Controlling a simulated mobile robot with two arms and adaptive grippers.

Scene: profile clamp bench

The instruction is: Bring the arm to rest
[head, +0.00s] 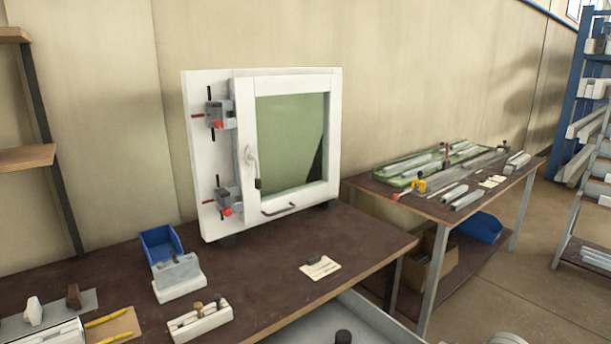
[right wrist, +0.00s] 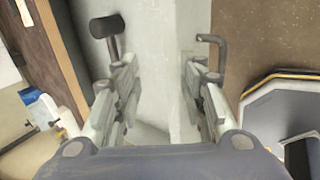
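My right gripper (right wrist: 160,85) shows in the right wrist view with its two fingers apart and a clear gap between them. Nothing is seen held in it. A pale grey surface (right wrist: 155,40) lies beyond the fingertips; I cannot tell how far off. Neither gripper shows in the head view, so my left gripper is out of sight.
A dark bench (head: 300,285) carries a white framed panel with a glass door (head: 290,145), a blue bin (head: 160,243), a white block (head: 200,321) and a card (head: 320,267). A second table (head: 420,205) stands right. Open floor (head: 500,270) shows at right.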

